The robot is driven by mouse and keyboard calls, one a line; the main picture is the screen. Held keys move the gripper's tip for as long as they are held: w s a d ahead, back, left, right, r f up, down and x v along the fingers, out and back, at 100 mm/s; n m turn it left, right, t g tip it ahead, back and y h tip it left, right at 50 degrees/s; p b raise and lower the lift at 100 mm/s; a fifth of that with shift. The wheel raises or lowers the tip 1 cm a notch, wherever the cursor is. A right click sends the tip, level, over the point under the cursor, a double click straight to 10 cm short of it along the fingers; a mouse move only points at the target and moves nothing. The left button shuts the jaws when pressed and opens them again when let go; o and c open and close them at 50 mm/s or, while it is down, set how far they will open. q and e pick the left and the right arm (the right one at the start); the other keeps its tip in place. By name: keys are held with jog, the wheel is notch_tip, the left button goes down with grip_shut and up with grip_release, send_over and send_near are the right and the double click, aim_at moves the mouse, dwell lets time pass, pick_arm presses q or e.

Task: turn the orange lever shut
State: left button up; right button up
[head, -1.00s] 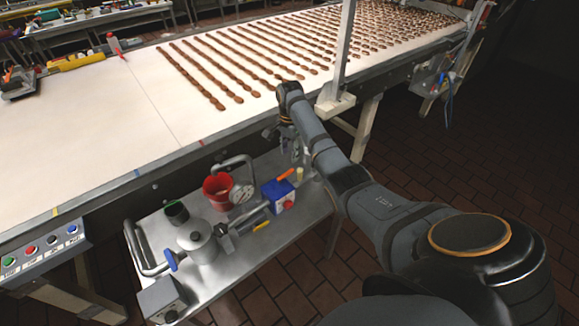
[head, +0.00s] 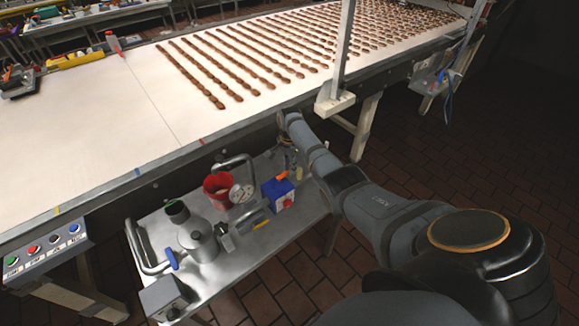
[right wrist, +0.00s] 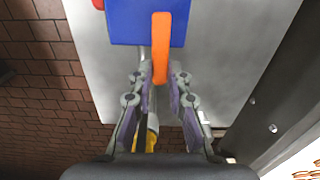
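The orange lever (right wrist: 161,46) sticks out from a blue box (right wrist: 124,24) in the right wrist view. In the head view the lever (head: 282,176) sits on top of the blue box (head: 271,191), on the metal cart. My right gripper (right wrist: 159,74) is open, with its two fingers on either side of the lever's free end. A gap shows at least on the left of the lever; contact on the right is hard to tell. In the head view the right gripper (head: 292,158) is small and partly hidden beside the lever. My left gripper is not in view.
The cart (head: 255,268) also holds a red cup (head: 217,184), a dial gauge (head: 241,194), a metal pot (head: 198,243) and curved pipes. A white conveyor (head: 90,125) with rows of brown pieces runs above, its edge close to my right arm.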

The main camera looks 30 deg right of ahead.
grip_shut()
jog(key=w+a+n+b, duration=0.3)
jog(key=w+a+n, duration=0.1)
jog(key=n, duration=1.3)
jog(key=shift+w+a+n, duration=0.2)
jog(key=shift+a+n, duration=0.1)
jog(key=shift+a, duration=0.35)
